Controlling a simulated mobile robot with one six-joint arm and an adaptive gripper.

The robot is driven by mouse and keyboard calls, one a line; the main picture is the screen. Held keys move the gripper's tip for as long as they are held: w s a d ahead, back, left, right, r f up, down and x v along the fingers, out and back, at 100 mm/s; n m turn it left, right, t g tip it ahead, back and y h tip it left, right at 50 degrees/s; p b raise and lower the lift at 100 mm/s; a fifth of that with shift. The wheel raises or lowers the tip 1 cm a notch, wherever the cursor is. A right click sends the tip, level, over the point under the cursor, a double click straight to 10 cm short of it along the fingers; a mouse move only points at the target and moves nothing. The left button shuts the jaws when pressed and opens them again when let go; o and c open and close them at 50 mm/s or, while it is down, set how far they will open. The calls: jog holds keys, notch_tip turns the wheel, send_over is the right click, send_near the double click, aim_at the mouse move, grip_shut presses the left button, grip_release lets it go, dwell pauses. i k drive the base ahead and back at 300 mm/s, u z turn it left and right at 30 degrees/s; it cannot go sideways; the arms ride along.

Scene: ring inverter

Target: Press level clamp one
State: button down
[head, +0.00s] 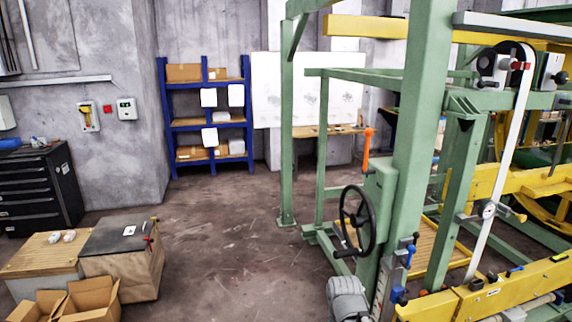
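No part is clearly labelled as level clamp one, so I cannot tell which it is. On the green machine frame (418,110) in the head view, an upright orange-handled lever (367,140) stands above a black handwheel (357,221). Small blue-knobbed levers (411,250) sit low on the post, right of the wheel. Another blue handle (515,270) lies on the yellow beam (510,290) at the lower right. A small red part (520,66) sits by the belt pulley at the upper right. My gripper is not in view.
The concrete floor (225,240) is clear between the machine and the left side. A dark-topped box (120,262), open cardboard boxes (90,300) and a black drawer cabinet (38,190) stand at left. A blue shelf (166,120) stands at the back wall.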

aim_at(521, 267)
jog(key=z, duration=1.8)
jog(key=i, duration=1.35)
jog(key=u, duration=0.35)
